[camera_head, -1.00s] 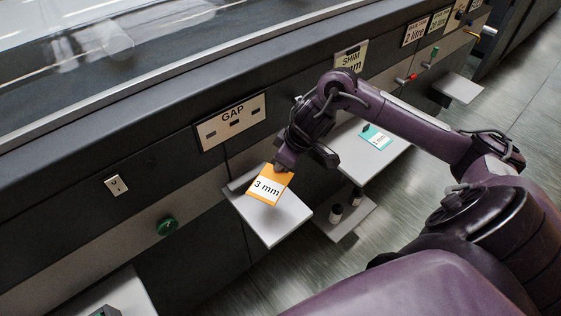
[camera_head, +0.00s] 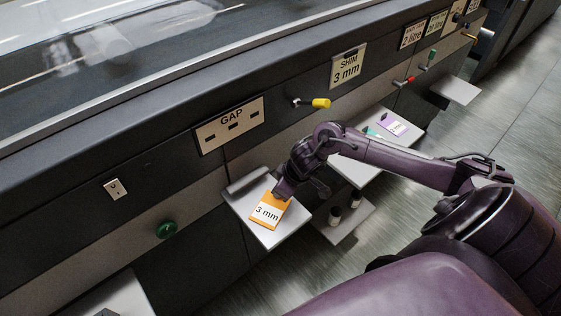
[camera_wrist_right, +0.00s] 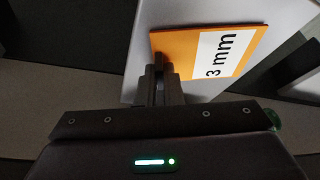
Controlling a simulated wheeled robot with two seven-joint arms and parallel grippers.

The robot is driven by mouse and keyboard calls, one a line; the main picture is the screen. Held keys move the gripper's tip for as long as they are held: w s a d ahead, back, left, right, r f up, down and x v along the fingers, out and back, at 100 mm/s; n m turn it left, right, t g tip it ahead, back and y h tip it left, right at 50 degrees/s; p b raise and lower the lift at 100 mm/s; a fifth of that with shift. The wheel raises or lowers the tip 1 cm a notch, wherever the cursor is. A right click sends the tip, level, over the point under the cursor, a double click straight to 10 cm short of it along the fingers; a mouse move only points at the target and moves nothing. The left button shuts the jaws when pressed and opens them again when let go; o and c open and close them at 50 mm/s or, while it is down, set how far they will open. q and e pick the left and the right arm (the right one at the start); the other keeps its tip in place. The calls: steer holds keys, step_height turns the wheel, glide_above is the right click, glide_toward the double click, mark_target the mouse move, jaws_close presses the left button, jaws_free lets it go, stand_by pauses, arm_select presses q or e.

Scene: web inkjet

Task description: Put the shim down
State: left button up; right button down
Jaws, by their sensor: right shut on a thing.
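The orange shim with a white "3 mm" label (camera_head: 267,212) is over the small light grey shelf (camera_head: 265,238) under the GAP plate in the head view. My right gripper (camera_head: 279,193) is shut on the shim's upper edge. In the right wrist view the shim (camera_wrist_right: 190,47) sticks out from between the fingers (camera_wrist_right: 160,75), with the pale shelf (camera_wrist_right: 178,12) behind it. I cannot tell whether the shim touches the shelf. My left gripper is not in view.
A GAP plate (camera_head: 230,124) with dark slots, a SHIM 3 mm sign (camera_head: 347,67) and a yellow-handled lever (camera_head: 313,103) are on the machine front. A second shelf with a purple card (camera_head: 393,124) lies right. Dark bottles (camera_head: 335,214) stand on a lower shelf.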

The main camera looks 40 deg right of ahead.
steer(key=shift+f, duration=0.1)
steer(key=c, duration=1.6)
jaws_free()
steer(key=v, duration=1.2)
